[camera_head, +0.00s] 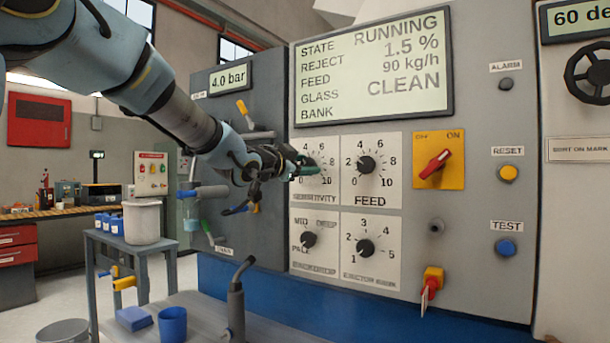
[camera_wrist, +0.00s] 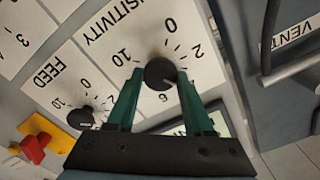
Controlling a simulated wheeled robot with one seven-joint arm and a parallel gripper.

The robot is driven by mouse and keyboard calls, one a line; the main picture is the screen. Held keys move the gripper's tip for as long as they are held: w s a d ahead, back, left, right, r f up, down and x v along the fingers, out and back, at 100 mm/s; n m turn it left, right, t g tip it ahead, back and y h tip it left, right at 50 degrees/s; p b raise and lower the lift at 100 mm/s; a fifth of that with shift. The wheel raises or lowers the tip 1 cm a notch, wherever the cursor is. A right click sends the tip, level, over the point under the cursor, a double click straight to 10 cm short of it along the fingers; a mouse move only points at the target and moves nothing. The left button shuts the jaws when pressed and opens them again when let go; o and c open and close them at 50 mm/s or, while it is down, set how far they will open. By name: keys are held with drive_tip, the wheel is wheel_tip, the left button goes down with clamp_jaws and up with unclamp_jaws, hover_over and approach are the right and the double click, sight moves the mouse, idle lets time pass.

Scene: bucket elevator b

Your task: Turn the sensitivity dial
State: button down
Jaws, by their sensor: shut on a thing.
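The sensitivity dial (camera_wrist: 160,74) is a round black knob on a white plate marked 0 to 10, on the grey control panel. In the wrist view my gripper (camera_wrist: 158,80) has its two green fingers on either side of the knob, shut on it. In the head view my gripper (camera_head: 302,167) reaches the panel from the left and covers most of the dial. The white sensitivity plate (camera_head: 319,192) shows around it. The dial's pointer is hard to make out.
The feed dial (camera_head: 366,165) is close on the right, with the background dial (camera_head: 308,239) and ejector bank dial (camera_head: 364,247) below. A red switch on a yellow plate (camera_head: 453,177) is further right. The display (camera_head: 372,68) is above. A grey handle (camera_head: 236,295) stands below.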

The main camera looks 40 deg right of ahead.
drive_tip(key=shift+m, duration=0.4)
drive_tip(key=shift+c, duration=1.5)
unclamp_jaws()
drive_tip(key=b+v, duration=0.1)
drive_tip(key=v, duration=0.9)
drive_tip(key=shift+a+b, duration=0.3)
drive_tip(key=shift+a, duration=0.1)
